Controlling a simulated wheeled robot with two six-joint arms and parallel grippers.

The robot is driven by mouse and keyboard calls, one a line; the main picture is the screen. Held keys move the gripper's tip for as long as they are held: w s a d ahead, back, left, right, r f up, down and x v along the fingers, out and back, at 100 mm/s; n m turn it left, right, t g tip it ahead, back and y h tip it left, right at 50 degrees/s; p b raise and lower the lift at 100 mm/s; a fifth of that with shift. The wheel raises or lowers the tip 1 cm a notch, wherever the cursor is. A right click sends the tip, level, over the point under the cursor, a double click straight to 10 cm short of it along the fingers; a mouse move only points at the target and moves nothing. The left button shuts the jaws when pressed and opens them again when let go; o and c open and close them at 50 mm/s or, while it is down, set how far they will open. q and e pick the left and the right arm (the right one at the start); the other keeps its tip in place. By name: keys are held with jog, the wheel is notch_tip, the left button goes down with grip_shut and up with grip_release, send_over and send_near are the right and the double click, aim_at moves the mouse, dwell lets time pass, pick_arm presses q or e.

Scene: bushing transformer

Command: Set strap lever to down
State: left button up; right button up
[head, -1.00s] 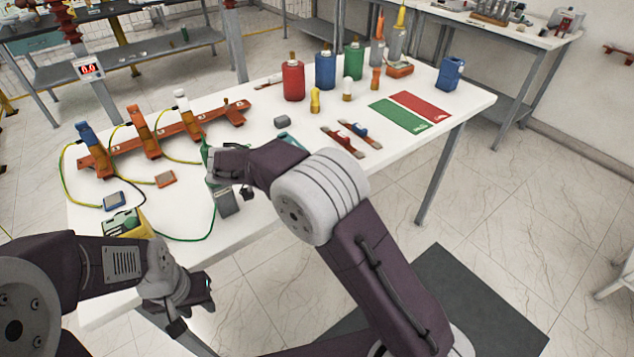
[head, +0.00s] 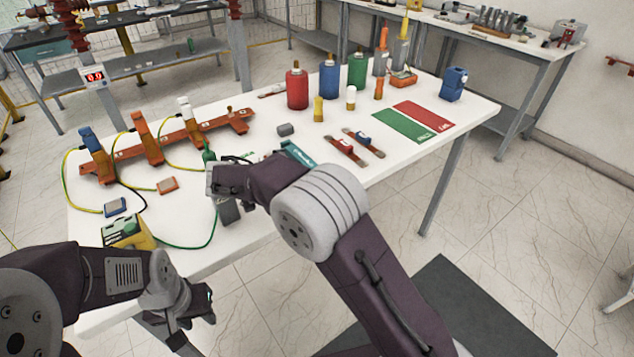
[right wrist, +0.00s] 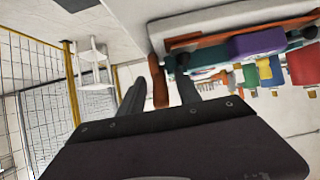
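The strap lever cannot be picked out for certain. Two flat orange-brown straps lie on the table, one with a red block (head: 344,148) and one with a blue block (head: 363,141). A long orange bar (head: 122,157) with upright clamps stands at the left. My right gripper (head: 217,182) is above the table beside a grey box (head: 229,211); my own arm partly hides it. In the right wrist view its dark fingers (right wrist: 158,95) are apart, with a brown rod (right wrist: 158,80) between them; no clear grip shows. My left gripper (head: 193,318) seems open and empty off the table's front edge.
Red (head: 297,88), blue (head: 328,76) and green (head: 357,70) bottles stand at the back. A green mat (head: 403,125) and a red mat (head: 424,114) lie at the right. A yellow-green meter (head: 127,230) with cables sits at front left. The right front tabletop is clear.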

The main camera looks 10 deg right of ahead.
jog(key=v, duration=0.9)
jog(key=shift+p, duration=0.4)
jog(key=shift+d, duration=0.1)
